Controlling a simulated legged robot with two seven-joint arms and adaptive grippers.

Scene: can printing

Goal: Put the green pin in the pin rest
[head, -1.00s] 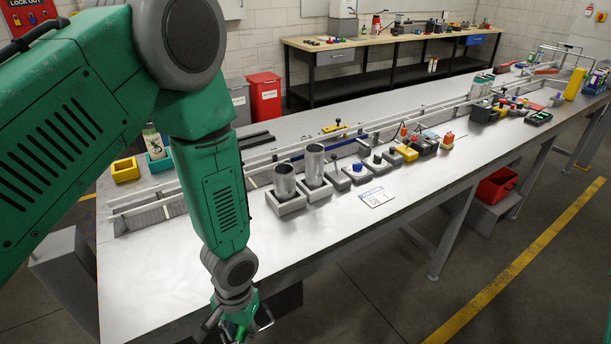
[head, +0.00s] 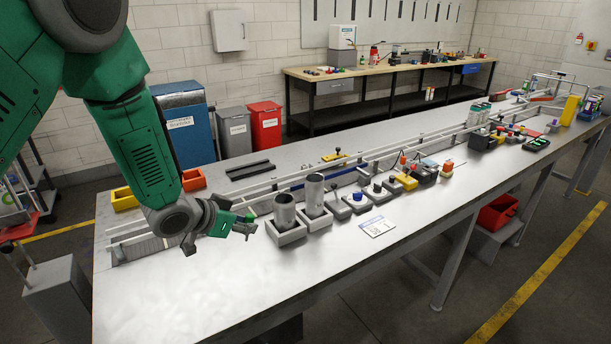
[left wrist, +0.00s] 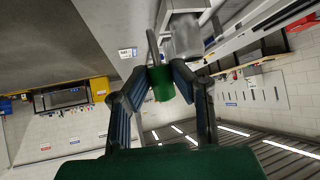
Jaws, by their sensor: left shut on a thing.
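My left gripper (head: 246,226) is above the near left part of the table, just left of the metal cans. In the left wrist view its two fingers (left wrist: 162,85) are shut on the green pin (left wrist: 161,80); a thin grey rod shows beside it. The pin also shows as a small green piece at the fingertips in the head view (head: 249,217). I cannot tell for sure which of the small grey blocks on the table is the pin rest. My right gripper is not in view.
Two metal cans (head: 285,211) (head: 315,194) stand in grey square holders right of the gripper. Several small blocks with knobs, including a blue-knobbed one (head: 359,202), line up further right. A white card (head: 377,226) lies in front. The table's front left is clear.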

